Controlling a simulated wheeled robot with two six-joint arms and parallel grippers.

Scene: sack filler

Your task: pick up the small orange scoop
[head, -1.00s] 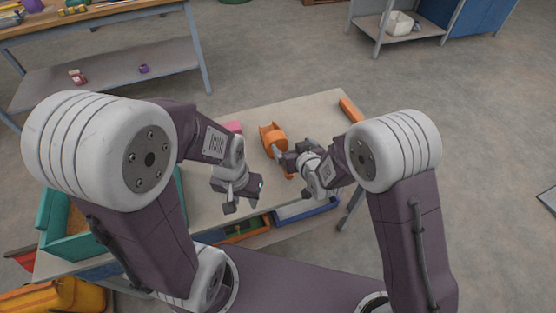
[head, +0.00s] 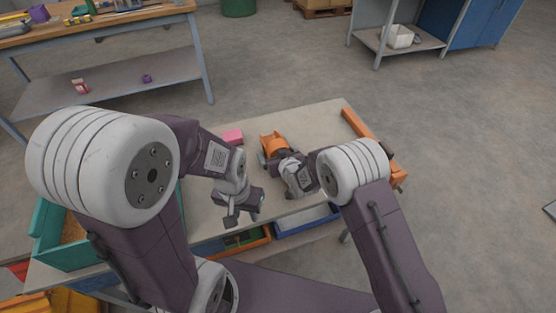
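The small orange scoop (head: 272,141) lies on the grey table (head: 320,117) near its back edge, with its open end facing away. My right gripper (head: 270,160) is right at the near side of the scoop. Its wrist hides the scoop's near part, and a grey finger shows at the scoop's left side. I cannot tell whether its fingers touch or grip the scoop. My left gripper (head: 243,212) hangs over the table's front part, open and empty.
A pink block (head: 232,137) lies left of the scoop. A long orange piece (head: 358,127) runs along the table's right edge. A teal bin (head: 75,252) stands at the left, with a blue-rimmed tray (head: 308,222) below the front edge.

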